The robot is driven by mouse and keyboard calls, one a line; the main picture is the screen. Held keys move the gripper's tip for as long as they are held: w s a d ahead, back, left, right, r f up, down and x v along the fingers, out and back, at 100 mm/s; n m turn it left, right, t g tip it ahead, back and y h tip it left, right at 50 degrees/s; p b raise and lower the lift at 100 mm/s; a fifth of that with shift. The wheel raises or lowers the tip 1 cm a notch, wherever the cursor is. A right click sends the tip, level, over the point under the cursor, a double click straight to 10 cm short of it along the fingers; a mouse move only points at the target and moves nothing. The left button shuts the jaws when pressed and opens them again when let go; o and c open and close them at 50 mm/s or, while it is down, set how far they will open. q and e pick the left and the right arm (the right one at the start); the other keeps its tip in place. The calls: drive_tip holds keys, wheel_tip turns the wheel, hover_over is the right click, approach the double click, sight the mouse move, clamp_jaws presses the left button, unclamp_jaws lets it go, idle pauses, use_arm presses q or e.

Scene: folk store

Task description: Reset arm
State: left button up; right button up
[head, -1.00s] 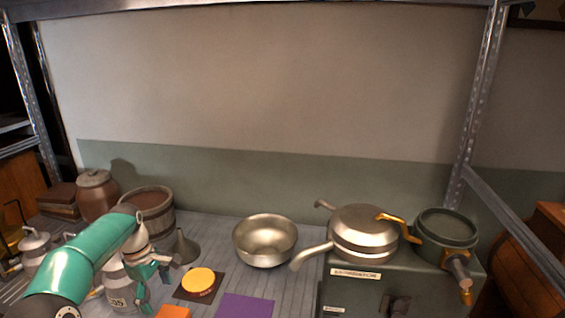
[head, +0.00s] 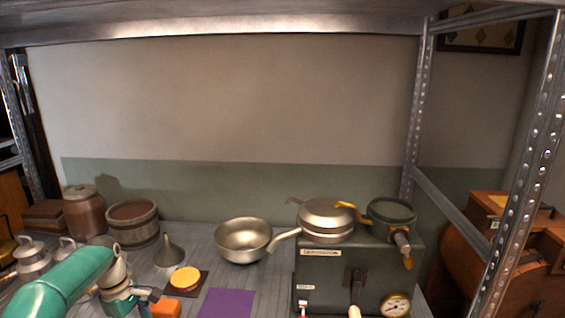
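My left arm comes in from the lower left in the head view, green and silver. My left gripper (head: 140,300) is low in the picture, beside an orange block (head: 165,308). Its fingers are small and partly cut off by the lower edge, so I cannot tell whether they are open or shut. My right gripper is not in view.
A yellow round lid (head: 185,279), a purple square (head: 228,302), a funnel (head: 169,252) and a metal bowl (head: 243,240) are on the grey shelf. A lidded pan (head: 326,220) and a dark pot (head: 391,212) sit on a green box (head: 330,270). Metal posts (head: 418,110) frame the shelf.

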use_arm(q)
drive_tip(key=s+d+f+m+h+p, duration=0.1)
drive_tip(key=s+d+f+m, duration=0.6)
drive_tip(key=s+d+f, duration=0.4)
drive_tip(key=s+d+f+m+t+h+p, duration=0.1)
drive_tip(key=s+d+f+m, duration=0.6)
drive_tip(key=s, duration=0.9)
drive_tip(key=d+f, duration=0.3)
drive_tip(key=d, duration=0.1)
drive_tip(key=shift+s+d+f+h, duration=0.3)
drive_tip(key=shift+f, duration=0.1)
